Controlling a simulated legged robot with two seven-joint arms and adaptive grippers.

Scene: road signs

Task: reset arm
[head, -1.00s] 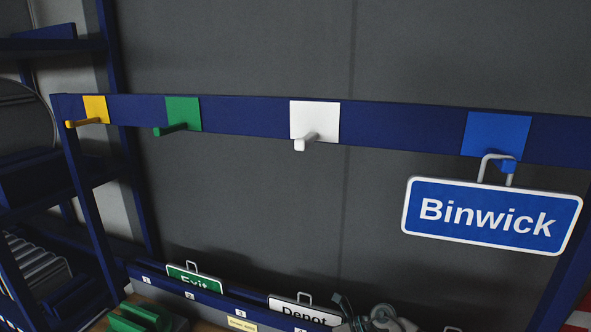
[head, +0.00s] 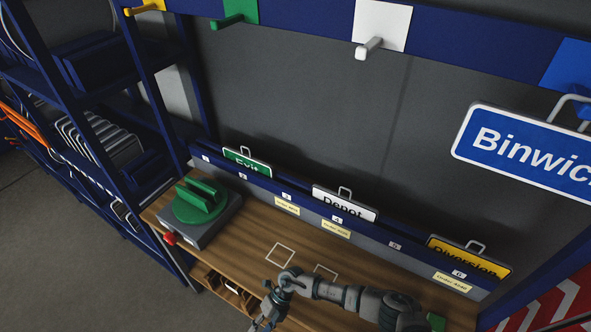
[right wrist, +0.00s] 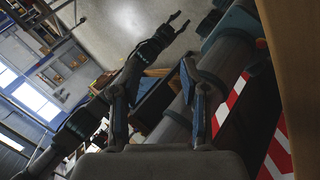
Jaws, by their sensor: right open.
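The blue Binwick sign (head: 530,150) hangs by its loop from the blue hook (head: 575,85) at the right of the rail. The green Exit sign (head: 246,163), white Depot sign (head: 345,204) and yellow Diversion sign (head: 467,262) stand in the rack behind the bench. One arm of mine crosses the bench from the lower right in the head view, its gripper partly cut off by the bottom edge. In the right wrist view my right gripper (right wrist: 152,75) has spread, empty fingers. My left gripper (right wrist: 178,24) shows beyond it, also open and empty.
The yellow (head: 146,7), green (head: 234,20) and white (head: 372,45) hooks are bare. A green fixture (head: 199,202) on a grey base stands at the bench's left end. Blue shelving (head: 62,75) is at left. The bench (head: 262,225) has clear wood with white outlines.

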